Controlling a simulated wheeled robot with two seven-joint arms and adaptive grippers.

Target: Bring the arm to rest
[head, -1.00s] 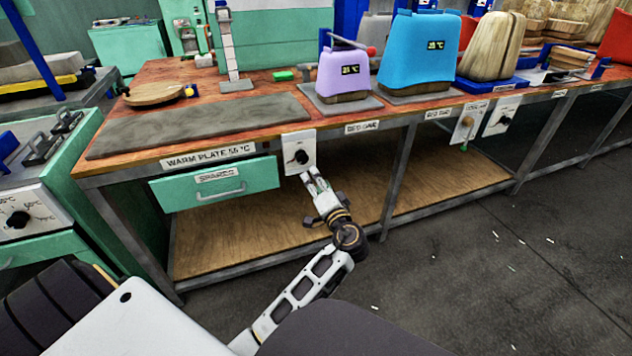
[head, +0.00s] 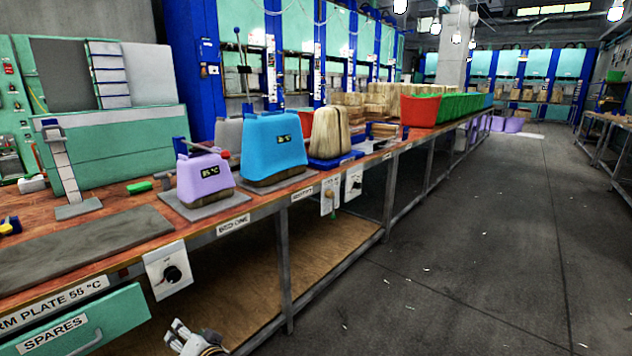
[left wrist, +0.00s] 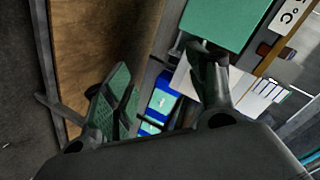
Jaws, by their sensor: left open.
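A gap shows between the gripper and the box. In the left wrist view the two fingers of the left gripper (left wrist: 160,88) stand wide apart, with nothing held between them. Most of the left arm is out of the head view. My right gripper is in neither view.
The bench carries a grey warm plate (head: 80,248), a purple press form (head: 204,178) and a blue one (head: 273,147). A green drawer (head: 95,325) marked SPARES is left of the gripper. A wooden lower shelf (head: 250,275) lies under the bench.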

